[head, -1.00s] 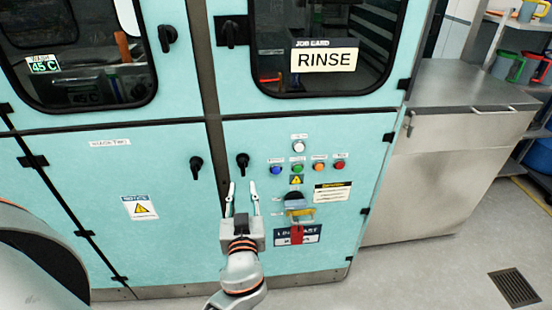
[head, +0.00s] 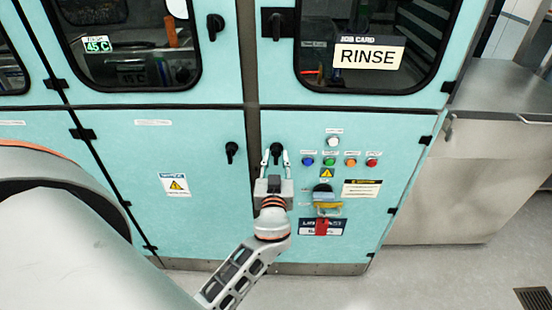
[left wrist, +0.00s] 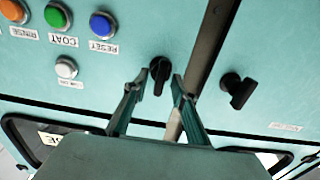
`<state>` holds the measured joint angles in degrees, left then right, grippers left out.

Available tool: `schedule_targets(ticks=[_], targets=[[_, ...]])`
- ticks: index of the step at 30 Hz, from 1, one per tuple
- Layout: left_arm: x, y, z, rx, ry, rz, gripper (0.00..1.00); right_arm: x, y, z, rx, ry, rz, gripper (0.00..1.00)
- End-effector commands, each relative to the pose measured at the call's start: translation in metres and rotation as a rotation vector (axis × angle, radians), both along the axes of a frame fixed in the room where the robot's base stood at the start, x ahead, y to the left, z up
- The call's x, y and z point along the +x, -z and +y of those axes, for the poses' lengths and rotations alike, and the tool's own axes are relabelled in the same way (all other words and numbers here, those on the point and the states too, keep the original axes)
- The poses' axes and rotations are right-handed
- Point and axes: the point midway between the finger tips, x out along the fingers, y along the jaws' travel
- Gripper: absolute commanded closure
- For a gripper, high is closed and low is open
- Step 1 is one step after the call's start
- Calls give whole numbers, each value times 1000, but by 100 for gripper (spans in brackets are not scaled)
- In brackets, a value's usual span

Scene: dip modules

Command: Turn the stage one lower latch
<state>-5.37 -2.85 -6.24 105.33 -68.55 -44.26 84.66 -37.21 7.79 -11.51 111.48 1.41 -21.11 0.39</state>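A black lower latch (head: 276,150) sits at the left edge of the lower right door, beside the dark post. My left gripper (head: 276,160) is at this latch, one finger on each side of it. In the left wrist view the latch (left wrist: 159,72) stands roughly upright between the tips of my left gripper (left wrist: 156,84). The fingers are apart, with a gap visible around the handle; I cannot tell whether either touches it. A second black lower latch (head: 231,150) is on the lower left door, and also shows in the left wrist view (left wrist: 238,90). My right gripper is not in view.
Right of the latch are coloured buttons (head: 350,162), a white button (head: 333,142), and a switch with a yellow part (head: 326,205) and red tag (head: 321,228). Upper latches (head: 215,24) are above. A steel cabinet (head: 465,180) stands at the right.

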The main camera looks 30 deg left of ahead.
Motion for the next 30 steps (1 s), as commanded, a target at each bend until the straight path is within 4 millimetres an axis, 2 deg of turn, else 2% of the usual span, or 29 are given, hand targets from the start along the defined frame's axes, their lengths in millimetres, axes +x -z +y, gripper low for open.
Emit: schedule_targets(ticks=[1,4,17,30], targets=[[0,0,0,0,0,0,74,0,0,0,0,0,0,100],[0,0,0,0,0,0,100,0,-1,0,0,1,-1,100],[0,0,0,30,0,18,100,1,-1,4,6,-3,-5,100],[0,2,-2,293,-1,180,100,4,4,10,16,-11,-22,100]])
